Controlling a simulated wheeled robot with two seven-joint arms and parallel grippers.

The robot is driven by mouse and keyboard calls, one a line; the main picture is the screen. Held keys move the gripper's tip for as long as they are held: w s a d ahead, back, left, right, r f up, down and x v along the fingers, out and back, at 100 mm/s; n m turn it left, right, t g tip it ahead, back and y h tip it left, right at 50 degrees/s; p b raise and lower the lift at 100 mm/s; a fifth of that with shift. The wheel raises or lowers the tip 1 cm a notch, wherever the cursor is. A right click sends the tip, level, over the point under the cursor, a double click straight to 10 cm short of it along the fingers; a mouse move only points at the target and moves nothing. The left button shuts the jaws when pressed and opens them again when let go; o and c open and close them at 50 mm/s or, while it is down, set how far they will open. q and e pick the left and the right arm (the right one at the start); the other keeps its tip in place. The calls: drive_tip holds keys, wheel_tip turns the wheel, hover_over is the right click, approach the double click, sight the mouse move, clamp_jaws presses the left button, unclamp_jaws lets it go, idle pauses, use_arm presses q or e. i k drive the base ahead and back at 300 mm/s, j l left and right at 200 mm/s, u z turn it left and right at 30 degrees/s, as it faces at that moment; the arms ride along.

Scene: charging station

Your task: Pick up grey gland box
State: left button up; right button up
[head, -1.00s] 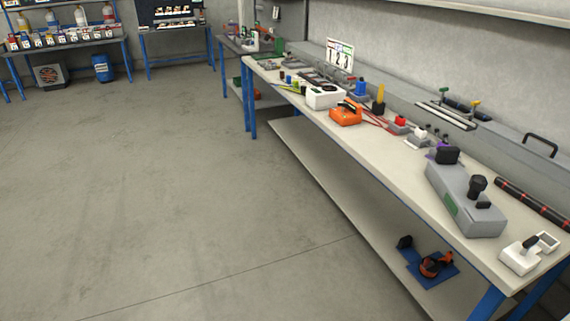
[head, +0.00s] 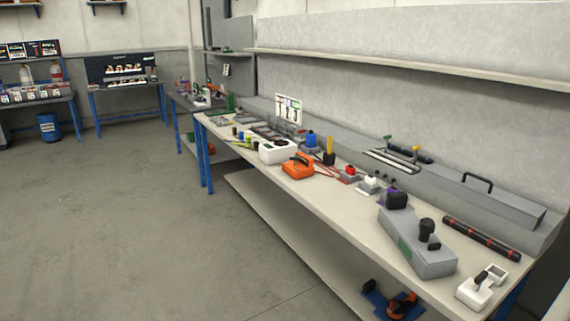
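A long grey box with black gland-like fittings on top (head: 425,259) lies on the workbench at the right of the head view; it looks like the grey gland box. A green patch shows on its near side. It rests flat close to the bench's front edge. Neither of my grippers is in view.
The workbench (head: 320,205) runs from the far middle to the near right. A white box with an open frame (head: 474,291) and a black-and-red rod (head: 482,239) lie near the grey box. An orange case (head: 298,170) sits farther back. The floor (head: 130,225) at left is clear.

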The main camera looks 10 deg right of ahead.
sight(401, 223)
drive_tip(key=z, duration=0.7)
drive_tip(key=i+z, duration=0.2)
drive_tip(key=z, duration=0.2)
drive_tip(key=i+j+z, duration=0.15)
drive_tip(key=z, duration=0.25)
drive_tip(key=i+j+z, duration=0.15)
drive_tip(key=z, duration=0.25)
drive_tip(key=i+j+z, duration=0.1)
drive_tip(key=i+j, duration=0.2)
drive_tip(key=i+j+z, duration=0.1)
drive_tip(key=i+j, duration=0.15)
drive_tip(key=j, duration=0.2)
drive_tip(key=i+j+z, duration=0.1)
drive_tip(key=i+j, duration=0.15)
drive_tip(key=j, duration=0.15)
